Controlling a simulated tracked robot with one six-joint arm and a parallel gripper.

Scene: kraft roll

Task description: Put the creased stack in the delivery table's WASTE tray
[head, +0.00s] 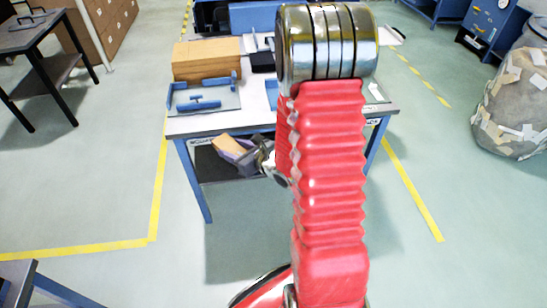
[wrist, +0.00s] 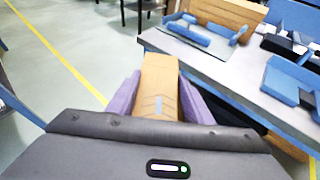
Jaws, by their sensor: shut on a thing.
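A tan kraft stack (wrist: 159,76) is clamped between the two purple fingers of my gripper (wrist: 157,92) in the wrist view. Its upper face shows dark chevron-like lines and a small pale-blue mark. In the head view the stack (head: 229,144) sticks out to the left of my gripper (head: 236,150), off the near edge of the blue-legged table (head: 210,123) and apparently below its top. My red arm hides the middle and right of that table. I cannot make out a tray labelled WASTE in either view.
A tan box (head: 207,60) and a grey board with blue brackets (head: 203,97) are on the tabletop. A dark lower shelf (head: 212,165) lies under it. A dark table (head: 35,30) stands left, a large grey sack (head: 515,105) right.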

